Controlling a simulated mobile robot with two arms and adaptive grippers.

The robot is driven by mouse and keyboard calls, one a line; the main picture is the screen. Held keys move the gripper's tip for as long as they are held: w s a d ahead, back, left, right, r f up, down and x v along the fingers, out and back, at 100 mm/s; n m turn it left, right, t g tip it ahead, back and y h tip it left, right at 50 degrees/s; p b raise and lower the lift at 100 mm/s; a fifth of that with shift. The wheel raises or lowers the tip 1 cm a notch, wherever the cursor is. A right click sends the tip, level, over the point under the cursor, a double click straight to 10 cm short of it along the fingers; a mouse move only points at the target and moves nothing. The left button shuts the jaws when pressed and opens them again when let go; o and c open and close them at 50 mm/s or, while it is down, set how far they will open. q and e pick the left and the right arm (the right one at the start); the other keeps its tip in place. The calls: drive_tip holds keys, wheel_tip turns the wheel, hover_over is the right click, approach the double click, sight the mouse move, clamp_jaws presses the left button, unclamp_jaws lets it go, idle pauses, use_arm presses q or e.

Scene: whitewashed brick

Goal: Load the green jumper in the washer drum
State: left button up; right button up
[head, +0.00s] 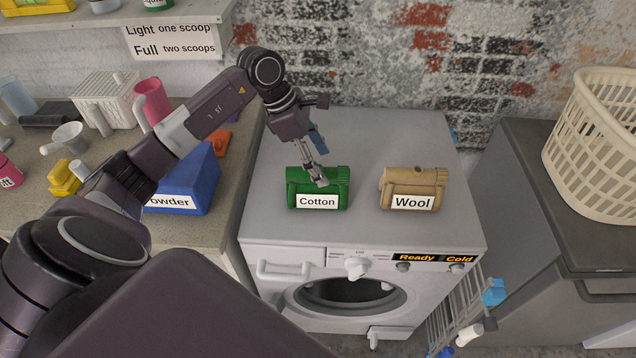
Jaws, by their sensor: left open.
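The green folded jumper (330,180) lies on top of the white washer (420,150), with a "Cotton" label at its front. My left gripper (318,179) reaches down from above with its fingertips at the top of the green jumper; it is open, and I cannot tell if it touches the cloth. The washer's round drum opening (352,291) shows dark in its front; I cannot tell how its door stands. My right gripper is not in view.
A tan folded garment (413,183) labelled "Wool" lies right of the green one. A blue powder box (190,182) and cups crowd the left counter. A cream laundry basket (598,150) stands at the right. A rack with pegs (463,320) stands by the washer's right front corner.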

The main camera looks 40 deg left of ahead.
use_arm(q)
drive_tip(key=shift+s+a+f, duration=0.1)
drive_tip(key=shift+a+f, duration=0.35)
drive_tip(key=shift+a, duration=0.05)
drive_tip(key=shift+d+f+y+p, duration=0.15)
drive_tip(key=shift+d+f+p, duration=0.2)
drive_tip(key=shift+f, duration=0.15)
drive_tip(key=shift+d+f+y+p, duration=0.2)
drive_tip(key=shift+f+p, duration=0.1)
drive_tip(key=shift+f, duration=0.15)
drive_tip(key=x, duration=0.1)
drive_tip(key=p+x, duration=0.1)
drive_tip(key=x, duration=0.1)
drive_tip(key=p+x, duration=0.1)
drive_tip(key=x, duration=0.1)
drive_tip(key=shift+s+f, duration=0.1)
drive_tip(key=shift+s, duration=0.15)
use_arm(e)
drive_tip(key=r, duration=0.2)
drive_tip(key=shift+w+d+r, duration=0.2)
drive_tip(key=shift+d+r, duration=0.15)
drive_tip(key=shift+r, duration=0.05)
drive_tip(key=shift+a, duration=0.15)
use_arm(q)
drive_tip(key=shift+a+f, duration=0.1)
drive_tip(key=shift+f, duration=0.05)
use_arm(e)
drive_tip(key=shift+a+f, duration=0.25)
